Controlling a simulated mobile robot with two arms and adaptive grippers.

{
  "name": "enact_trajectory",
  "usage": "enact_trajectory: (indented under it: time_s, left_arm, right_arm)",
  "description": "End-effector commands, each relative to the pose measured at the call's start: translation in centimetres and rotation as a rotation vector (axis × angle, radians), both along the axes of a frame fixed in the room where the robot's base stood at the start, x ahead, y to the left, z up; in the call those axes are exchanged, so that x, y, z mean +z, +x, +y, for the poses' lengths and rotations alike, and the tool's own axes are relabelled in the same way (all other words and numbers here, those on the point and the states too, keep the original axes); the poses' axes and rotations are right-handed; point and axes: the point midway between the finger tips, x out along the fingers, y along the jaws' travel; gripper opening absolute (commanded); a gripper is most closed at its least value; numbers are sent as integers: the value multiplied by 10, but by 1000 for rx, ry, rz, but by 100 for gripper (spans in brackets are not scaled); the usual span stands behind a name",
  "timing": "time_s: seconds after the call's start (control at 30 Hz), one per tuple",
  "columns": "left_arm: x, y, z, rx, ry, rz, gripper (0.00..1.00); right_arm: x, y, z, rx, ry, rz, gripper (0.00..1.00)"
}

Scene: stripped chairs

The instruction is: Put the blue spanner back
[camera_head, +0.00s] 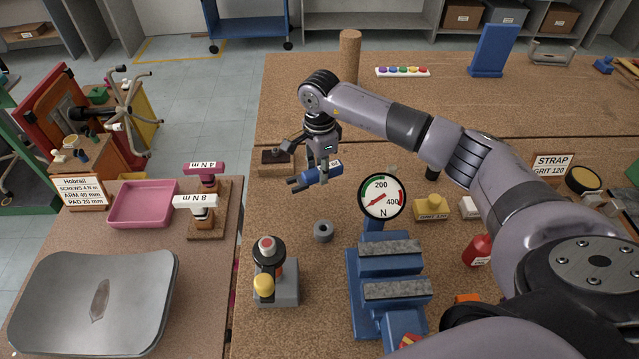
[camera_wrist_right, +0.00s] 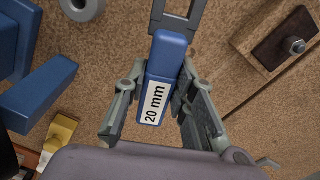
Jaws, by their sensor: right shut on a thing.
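The blue spanner (camera_head: 312,175) has a grey open-ended head and a white label; in the right wrist view the spanner (camera_wrist_right: 166,62) reads "20 mm". My right gripper (camera_head: 322,168) is shut on its blue handle, and in the right wrist view its fingers (camera_wrist_right: 160,82) lie on either side of the handle. The spanner's head points left in the head view. It is over the brown bench, but I cannot tell its exact height. A dark block with a metal bolt (camera_head: 276,157) lies just behind it, also in the right wrist view (camera_wrist_right: 287,38). My left gripper is not in view.
A grey ring (camera_head: 323,231) and a joystick box (camera_head: 276,284) stand in front of the spanner. A blue vice (camera_head: 365,270) with a force dial (camera_head: 382,196) stands to the right. A wooden post (camera_head: 350,58) stands behind. A pink tray (camera_head: 143,205) is on the left table.

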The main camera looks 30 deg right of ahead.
Motion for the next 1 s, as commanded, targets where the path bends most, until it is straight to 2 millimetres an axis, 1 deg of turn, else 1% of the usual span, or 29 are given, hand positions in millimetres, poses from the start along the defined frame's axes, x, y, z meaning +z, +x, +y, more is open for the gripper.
enact_trajectory:
  time_s: [0.03, 0.1, 0.27, 0.53, 0.63, 0.83, 0.97, 1.0]
  left_arm:
    - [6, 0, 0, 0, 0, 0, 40]
    - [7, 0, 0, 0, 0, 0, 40]
    - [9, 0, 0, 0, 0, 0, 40]
    - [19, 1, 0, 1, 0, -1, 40]
    - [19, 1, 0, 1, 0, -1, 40]
    - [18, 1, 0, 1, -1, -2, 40]
    - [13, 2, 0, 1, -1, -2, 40]
    - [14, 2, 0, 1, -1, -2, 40]
  right_arm:
    - [-8, -1, 1, -1, 1, 3, 0]
    - [-18, 0, 0, -1, 1, 1, 0]
    - [-31, 0, 0, 0, 1, -1, 0]
    - [-68, 0, 0, -1, 1, 1, 0]
    - [-72, 1, 1, 1, 1, -2, 0]
    - [-72, 1, 0, 1, 1, -3, 0]
    - [-76, 1, 0, 1, 1, -2, 0]
    - [-76, 0, 0, 0, 0, -2, 26]
